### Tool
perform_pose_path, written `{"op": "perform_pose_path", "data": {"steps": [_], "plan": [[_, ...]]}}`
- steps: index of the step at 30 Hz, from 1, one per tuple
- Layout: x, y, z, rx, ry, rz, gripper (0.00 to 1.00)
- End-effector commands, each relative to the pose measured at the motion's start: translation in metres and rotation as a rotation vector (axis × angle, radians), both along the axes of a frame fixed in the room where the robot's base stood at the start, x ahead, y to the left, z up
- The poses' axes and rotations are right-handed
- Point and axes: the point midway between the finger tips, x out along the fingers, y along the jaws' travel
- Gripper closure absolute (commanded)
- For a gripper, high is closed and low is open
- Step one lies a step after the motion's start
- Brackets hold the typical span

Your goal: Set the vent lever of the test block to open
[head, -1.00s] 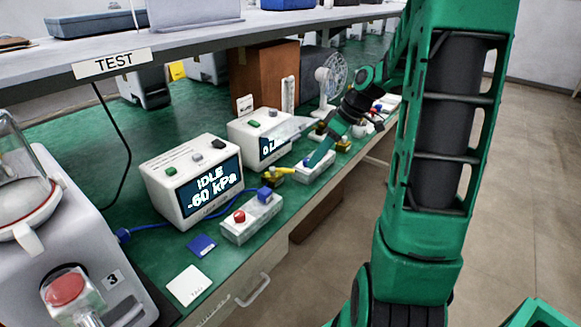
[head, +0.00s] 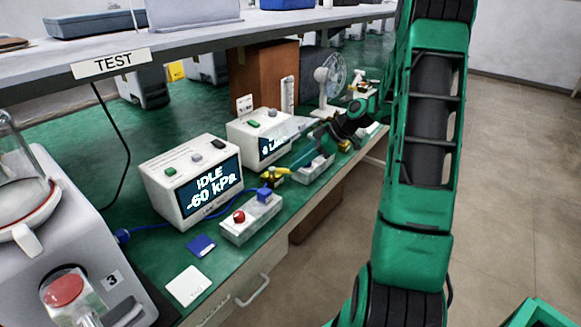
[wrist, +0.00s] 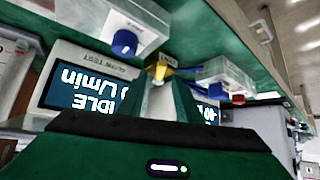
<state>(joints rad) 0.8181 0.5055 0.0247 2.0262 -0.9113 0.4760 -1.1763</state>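The yellow vent lever (head: 278,171) sits behind the nearer block, between it and the farther block. In the wrist view the yellow lever (wrist: 163,70) is just beyond my fingertips, its handle pointing right; contact cannot be told. The nearer block (head: 250,218) carries a red knob (head: 239,216) and a blue fitting (head: 264,194); it shows in the wrist view (wrist: 225,75) too. In the wrist view my fingers (wrist: 165,88) look together, with no gap or held thing visible.
The pressure display (head: 197,180) reads IDLE, -60 kPa. A blue tube (head: 140,234) runs to the nearer block. A shelf (head: 180,45) overhangs the bench. A fan (head: 331,80) stands farther back.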

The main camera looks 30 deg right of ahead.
Motion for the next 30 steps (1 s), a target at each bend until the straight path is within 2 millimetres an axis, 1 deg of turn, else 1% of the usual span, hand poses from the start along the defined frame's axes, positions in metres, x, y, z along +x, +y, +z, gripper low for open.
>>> {"op": "perform_pose_path", "data": {"steps": [1,6,10,18,20,21,22,30], "plan": [[0.003,0.005,-0.006,0.001,0.001,0.001,0.69],[0.011,0.013,-0.018,0.001,0.001,-0.001,0.69],[0.013,0.016,-0.021,0.000,0.001,-0.001,0.69],[0.014,0.016,-0.022,-0.001,0.001,-0.001,0.69],[0.014,0.016,-0.022,-0.001,0.001,-0.001,0.83],[0.014,0.016,-0.022,-0.001,0.001,-0.001,0.93],[0.014,0.016,-0.022,-0.001,0.001,-0.001,1.00],[0.014,0.015,-0.021,-0.002,0.000,-0.010,1.00]]}}
